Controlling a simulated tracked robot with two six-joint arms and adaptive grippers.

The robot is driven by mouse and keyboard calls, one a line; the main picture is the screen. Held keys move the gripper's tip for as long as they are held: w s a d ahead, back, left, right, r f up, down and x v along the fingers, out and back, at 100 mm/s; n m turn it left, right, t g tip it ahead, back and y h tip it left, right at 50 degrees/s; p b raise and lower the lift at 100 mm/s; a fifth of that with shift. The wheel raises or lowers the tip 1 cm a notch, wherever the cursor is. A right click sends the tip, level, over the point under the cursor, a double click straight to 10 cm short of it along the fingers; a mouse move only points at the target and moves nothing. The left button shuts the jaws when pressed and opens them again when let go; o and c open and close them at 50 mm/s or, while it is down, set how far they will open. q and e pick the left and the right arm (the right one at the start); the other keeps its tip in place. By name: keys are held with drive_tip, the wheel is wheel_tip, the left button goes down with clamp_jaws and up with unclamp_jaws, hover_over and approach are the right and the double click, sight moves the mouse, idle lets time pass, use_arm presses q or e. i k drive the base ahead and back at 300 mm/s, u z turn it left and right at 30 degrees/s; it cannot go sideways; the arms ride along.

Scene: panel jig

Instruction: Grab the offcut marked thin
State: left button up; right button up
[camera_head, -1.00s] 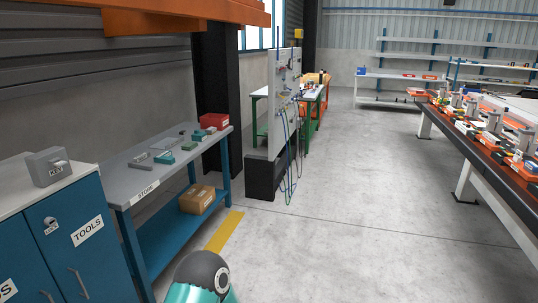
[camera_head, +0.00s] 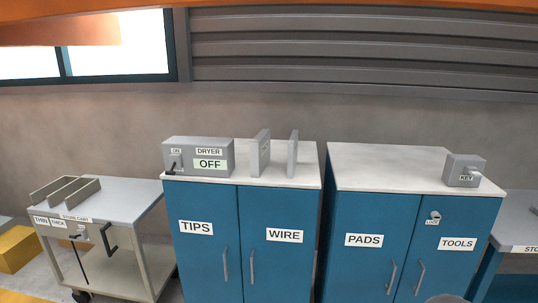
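A grey cart (camera_head: 138,254) stands at the left, with white labels THIN (camera_head: 41,220) and THICK (camera_head: 58,223) on its front edge. Low upright grey dividers (camera_head: 66,190) stand on its top behind these labels. I cannot make out an offcut between the dividers. A black handle (camera_head: 109,237) and a small lever (camera_head: 77,233) are on the cart's front. Neither of my grippers is in view.
Blue cabinets marked TIPS and WIRE (camera_head: 240,262) and PADS and TOOLS (camera_head: 385,235) stand right of the cart. A dryer box (camera_head: 199,157) marked OFF and two upright grey plates (camera_head: 262,153) are on the first. A key box (camera_head: 462,170) is on the second.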

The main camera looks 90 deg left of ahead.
sight(293, 143)
drive_tip(key=z, duration=1)
drive_tip(key=i, duration=0.15)
drive_tip(key=u, duration=2.4)
drive_tip(key=i, duration=0.2)
drive_tip(key=u, duration=1.65)
drive_tip(key=k, duration=0.55)
drive_tip(key=u, duration=0.4)
drive_tip(key=i, duration=1.6)
drive_tip(key=z, duration=0.4)
